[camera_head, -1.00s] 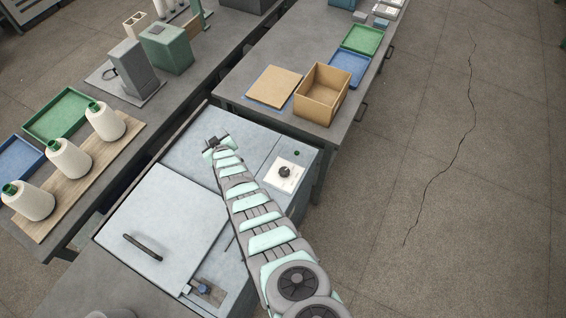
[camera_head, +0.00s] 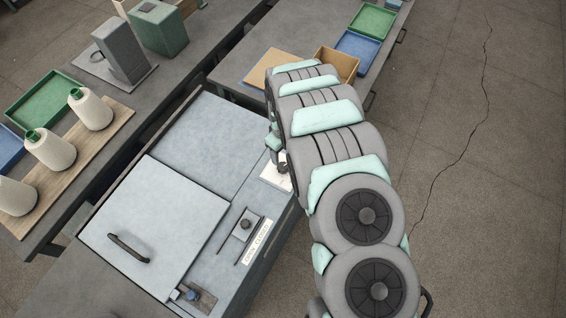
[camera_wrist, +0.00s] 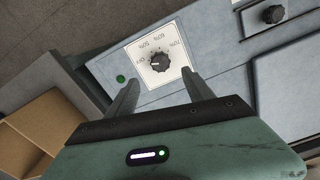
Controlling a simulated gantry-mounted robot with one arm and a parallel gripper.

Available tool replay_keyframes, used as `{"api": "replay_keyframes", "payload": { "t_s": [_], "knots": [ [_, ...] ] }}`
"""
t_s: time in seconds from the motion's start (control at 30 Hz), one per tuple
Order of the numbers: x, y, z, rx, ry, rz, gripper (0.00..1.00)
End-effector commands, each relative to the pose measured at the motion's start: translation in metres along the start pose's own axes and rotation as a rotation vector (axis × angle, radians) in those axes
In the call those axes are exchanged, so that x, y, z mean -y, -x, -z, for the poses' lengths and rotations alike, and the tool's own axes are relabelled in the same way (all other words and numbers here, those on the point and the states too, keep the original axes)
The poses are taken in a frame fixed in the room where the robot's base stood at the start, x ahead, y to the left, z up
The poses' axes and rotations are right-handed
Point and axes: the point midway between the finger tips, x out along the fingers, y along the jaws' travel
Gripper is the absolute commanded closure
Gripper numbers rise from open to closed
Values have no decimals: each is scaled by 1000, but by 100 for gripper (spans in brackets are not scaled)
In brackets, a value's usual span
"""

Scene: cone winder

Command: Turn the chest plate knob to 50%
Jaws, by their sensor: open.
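The chest plate (camera_wrist: 138,48) is a white square dial panel with percentage marks in the wrist view. Its black round knob (camera_wrist: 158,63) sits in the middle, with a pale pointer mark that seems to face left; I cannot read the exact setting. My gripper (camera_wrist: 160,80) is open, its two fingers on either side of the lower part of the plate, pointing at the knob. The fingers appear apart from the knob, with nothing between them. In the head view, part of the white plate (camera_head: 276,177) shows beside my arm, which hides most of the gripper.
A green button (camera_wrist: 120,78) is left of the plate. A cardboard box (camera_head: 338,62) stands on the bench behind. A handled lid (camera_head: 150,220) lies left.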

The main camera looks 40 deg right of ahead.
Motion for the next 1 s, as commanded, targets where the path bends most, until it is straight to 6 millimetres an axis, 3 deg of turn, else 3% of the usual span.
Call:
{"api": "replay_keyframes", "payload": {
  "t_s": [0.6,1.0],
  "knots": [
    [1,-81,1,-4,-2,0,39],
    [1,-98,0,0,-2,0,39]
  ]
}}
